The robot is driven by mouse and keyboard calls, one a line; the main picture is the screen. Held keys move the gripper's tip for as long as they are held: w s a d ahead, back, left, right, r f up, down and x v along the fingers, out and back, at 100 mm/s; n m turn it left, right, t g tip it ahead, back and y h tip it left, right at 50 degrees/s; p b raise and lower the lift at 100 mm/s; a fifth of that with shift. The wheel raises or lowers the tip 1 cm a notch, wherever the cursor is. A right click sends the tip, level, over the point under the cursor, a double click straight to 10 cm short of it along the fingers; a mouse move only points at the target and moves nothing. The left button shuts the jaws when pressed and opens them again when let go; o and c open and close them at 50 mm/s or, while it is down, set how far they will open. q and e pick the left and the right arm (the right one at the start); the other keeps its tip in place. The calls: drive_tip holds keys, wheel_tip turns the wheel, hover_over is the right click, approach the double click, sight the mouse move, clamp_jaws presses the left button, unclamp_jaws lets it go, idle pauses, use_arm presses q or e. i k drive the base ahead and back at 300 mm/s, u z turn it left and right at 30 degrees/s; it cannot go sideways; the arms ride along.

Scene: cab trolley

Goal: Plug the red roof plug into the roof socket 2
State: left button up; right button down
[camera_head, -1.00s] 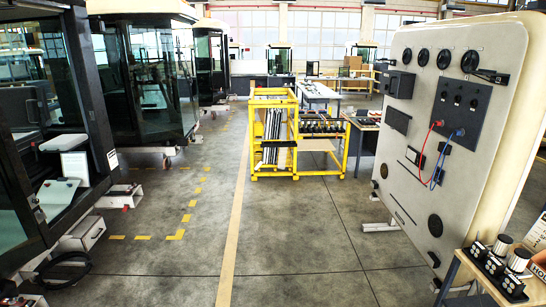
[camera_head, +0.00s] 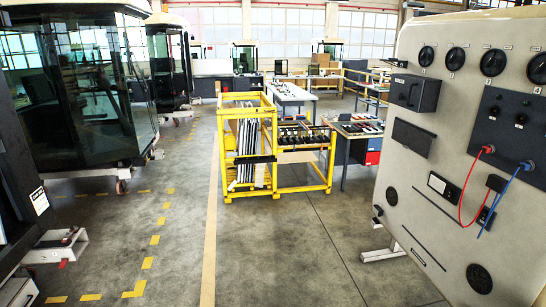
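A red plug (camera_head: 488,150) sits at the dark panel (camera_head: 508,125) on the upright cream board at the right. Its red cable (camera_head: 463,195) hangs down in a loop toward a small black fitting (camera_head: 485,215). A blue plug (camera_head: 526,166) with a blue cable (camera_head: 497,205) is just right of and below it. Small round fittings (camera_head: 494,111) show on the dark panel. I cannot read which of them is roof socket 2. Neither of my grippers is in view.
The cream board (camera_head: 405,165) stands on a foot (camera_head: 382,254) and carries round black fittings (camera_head: 456,58) along its top. A yellow trolley (camera_head: 230,195) stands ahead. Glazed cabs (camera_head: 90,90) line the left. The floor (camera_head: 285,265) between is clear.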

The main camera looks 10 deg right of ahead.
sight(486, 149)
drive_tip(key=z, duration=0.3)
drive_tip(key=i, duration=1.7)
drive_tip(key=z, duration=1.35)
drive_tip(key=i, duration=0.95)
drive_tip(key=z, duration=1.6)
drive_tip(key=i, duration=0.5)
drive_tip(key=z, duration=0.3)
